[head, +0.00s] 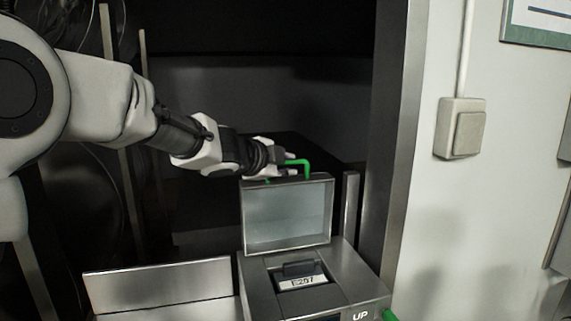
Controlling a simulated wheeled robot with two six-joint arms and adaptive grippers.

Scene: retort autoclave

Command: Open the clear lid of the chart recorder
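The chart recorder (345,277) is a grey metal box at the lower middle. Its clear lid (288,216), a framed pane, stands up at the back of the box, so the top of the box is exposed. A green handle (308,167) is on the lid's upper edge. My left gripper (293,165) is at this handle, its fingertips overlapping it and hiding its left part. Whether the fingers are closed on the handle cannot be made out. My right gripper is out of view.
A label reading E207 (302,282) sits in a recess on the box top. A metal panel (155,292) stands left of the box. A metal post (393,150) and a white wall with a switch (468,135) are on the right. Dark open space lies behind.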

